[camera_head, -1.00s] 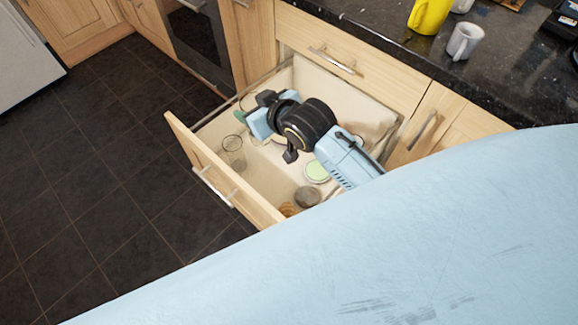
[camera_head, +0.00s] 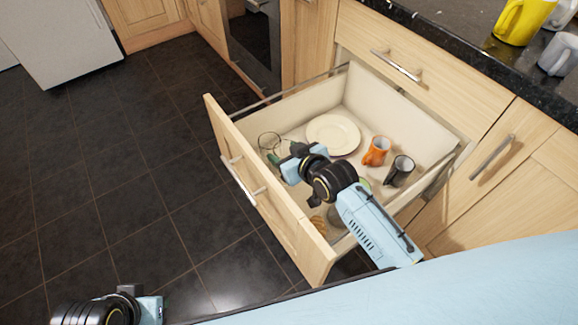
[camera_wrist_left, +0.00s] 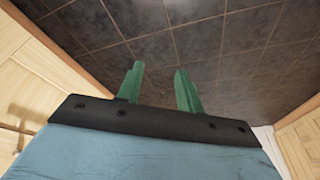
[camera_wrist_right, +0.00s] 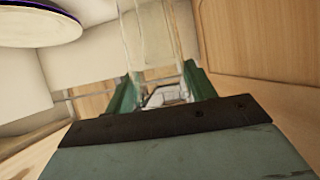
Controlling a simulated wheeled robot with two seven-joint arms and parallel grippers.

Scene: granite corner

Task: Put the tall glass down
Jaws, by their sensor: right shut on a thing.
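The tall glass (camera_wrist_right: 152,35) is clear and see-through, and it stands between the green fingers of my right gripper (camera_wrist_right: 160,92) in the right wrist view. My right gripper (camera_head: 277,159) is shut on it, inside the open drawer (camera_head: 350,95) near its front panel. In the head view only the faint round rim of the glass (camera_head: 269,141) shows clearly. I cannot tell whether its base touches the drawer floor. My left gripper (camera_wrist_left: 158,88) is open and empty over the dark floor tiles.
The drawer holds a cream plate (camera_head: 333,134), an orange mug (camera_head: 376,151) and a dark mug (camera_head: 400,170). A green-topped item under my right arm is partly hidden. A yellow mug (camera_head: 522,20) and a grey-white mug (camera_head: 560,54) stand on the dark counter (camera_head: 450,40).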

